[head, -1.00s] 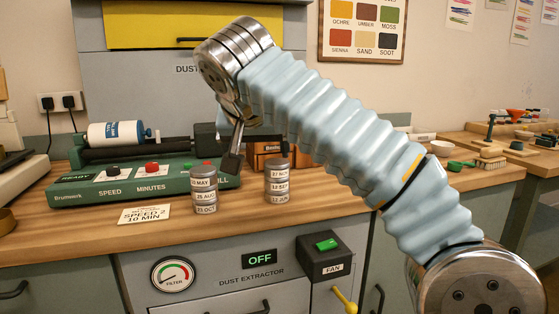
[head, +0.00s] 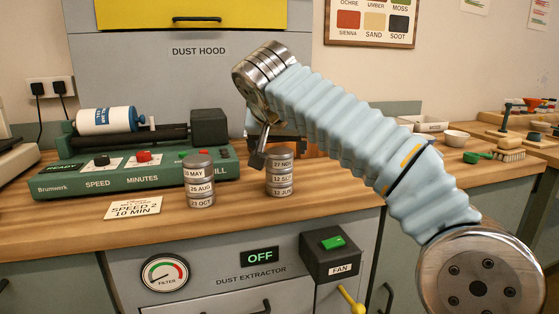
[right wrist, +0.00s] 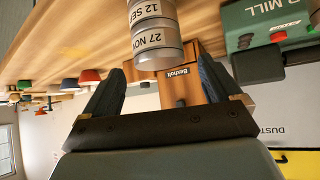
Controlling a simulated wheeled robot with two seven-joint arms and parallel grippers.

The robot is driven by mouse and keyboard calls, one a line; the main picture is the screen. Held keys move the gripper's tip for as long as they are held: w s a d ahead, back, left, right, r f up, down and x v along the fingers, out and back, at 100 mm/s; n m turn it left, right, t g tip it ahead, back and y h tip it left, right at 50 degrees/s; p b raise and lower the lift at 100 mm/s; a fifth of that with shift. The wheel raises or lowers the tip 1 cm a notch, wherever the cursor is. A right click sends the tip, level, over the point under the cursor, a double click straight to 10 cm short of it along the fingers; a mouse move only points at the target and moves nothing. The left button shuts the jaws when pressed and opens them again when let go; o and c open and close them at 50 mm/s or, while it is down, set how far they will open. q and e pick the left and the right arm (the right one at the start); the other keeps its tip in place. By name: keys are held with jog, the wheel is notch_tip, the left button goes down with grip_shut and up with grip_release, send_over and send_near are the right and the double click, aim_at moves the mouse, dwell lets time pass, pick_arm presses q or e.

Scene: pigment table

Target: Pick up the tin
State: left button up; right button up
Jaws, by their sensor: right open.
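Two stacks of small grey tins with white date labels stand on the wooden worktop. The left stack (head: 199,181) reads MAY, 25 AUG and 23 OCT from top to bottom. The right stack (head: 280,178) has 27 NOV on top, then 12 SEP and 12 JUN. My right gripper (head: 262,158) is open at the upper left of the right stack, partly hidden by my arm. In the right wrist view, upside down, the 27 NOV tin (right wrist: 158,52) shows beyond and between the open fingers (right wrist: 160,75); contact cannot be told. My left gripper is out of view.
A green mill (head: 130,172) with a roller jar stands behind the left stack, with a card (head: 133,208) before it. An orange-brown box (right wrist: 180,88) stands behind the right stack. The fan switch box (head: 330,256) is below the counter edge.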

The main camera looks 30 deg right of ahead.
aim_at(280, 151)
jog(key=x, duration=0.3)
jog(key=shift+w+d+f, duration=0.1)
jog(key=shift+f, duration=0.3)
jog(key=shift+c, duration=0.4)
jog(key=c, duration=1)
jog(key=shift+r, duration=0.1)
